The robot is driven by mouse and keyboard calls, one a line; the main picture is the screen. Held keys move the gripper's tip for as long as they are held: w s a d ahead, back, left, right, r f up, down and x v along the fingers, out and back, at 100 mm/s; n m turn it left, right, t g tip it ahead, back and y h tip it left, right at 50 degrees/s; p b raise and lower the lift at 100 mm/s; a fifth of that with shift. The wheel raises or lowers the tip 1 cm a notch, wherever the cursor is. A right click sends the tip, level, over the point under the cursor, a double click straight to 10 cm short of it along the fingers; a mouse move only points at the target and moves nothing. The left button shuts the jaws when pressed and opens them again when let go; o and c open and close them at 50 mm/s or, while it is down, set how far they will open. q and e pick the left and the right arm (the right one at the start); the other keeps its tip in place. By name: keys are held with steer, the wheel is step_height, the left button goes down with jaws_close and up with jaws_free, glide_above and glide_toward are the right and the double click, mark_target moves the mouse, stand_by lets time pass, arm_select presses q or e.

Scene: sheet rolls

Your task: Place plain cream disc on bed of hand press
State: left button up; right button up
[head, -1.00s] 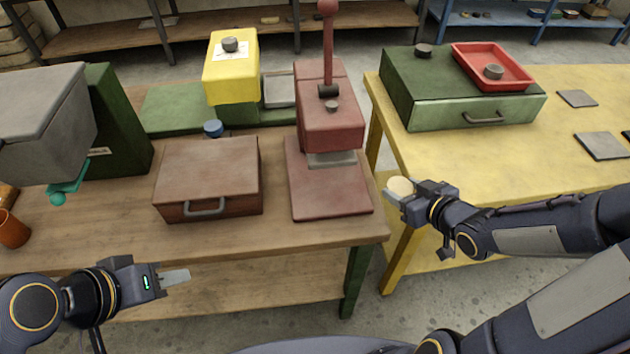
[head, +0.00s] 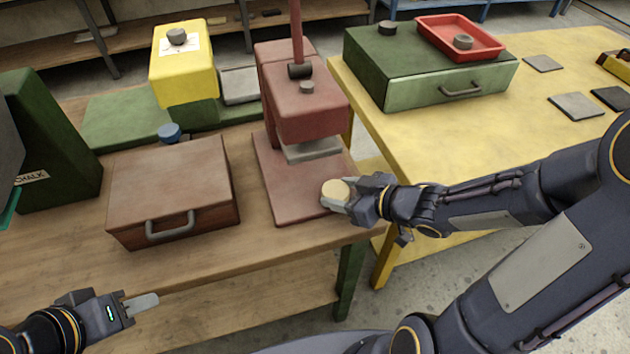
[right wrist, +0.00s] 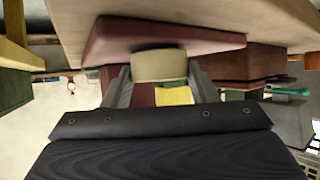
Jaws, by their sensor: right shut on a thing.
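The plain cream disc (head: 336,191) is held between the fingers of my right gripper (head: 340,198), over the front right corner of the hand press's bed. It also shows in the right wrist view (right wrist: 159,66), pinched between both fingers. The hand press (head: 305,100) is dark red with an upright lever, and its flat bed (head: 285,198) reaches out toward me. A grey plate (head: 312,149) sits under the press head. Whether the disc touches the bed cannot be told. My left gripper (head: 140,305) is at the lower left, off the table's front edge; its finger gap is not clear.
A brown case (head: 170,185) with a handle stands left of the press. A yellow block (head: 183,65) is behind it. Bare wood lies along the front edge.

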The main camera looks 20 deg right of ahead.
mark_target(329, 186)
steer(key=w+a, duration=0.2)
steer(key=shift+w, duration=0.3)
steer(key=w+a+b, duration=0.1)
steer(key=w+a, duration=0.1)
steer(key=w, duration=0.1)
steer(key=shift+w+a+f+b, duration=0.1)
steer(key=shift+b, duration=0.3)
steer(key=shift+f, duration=0.1)
steer(key=o, duration=1.1)
steer(key=shift+c, duration=0.2)
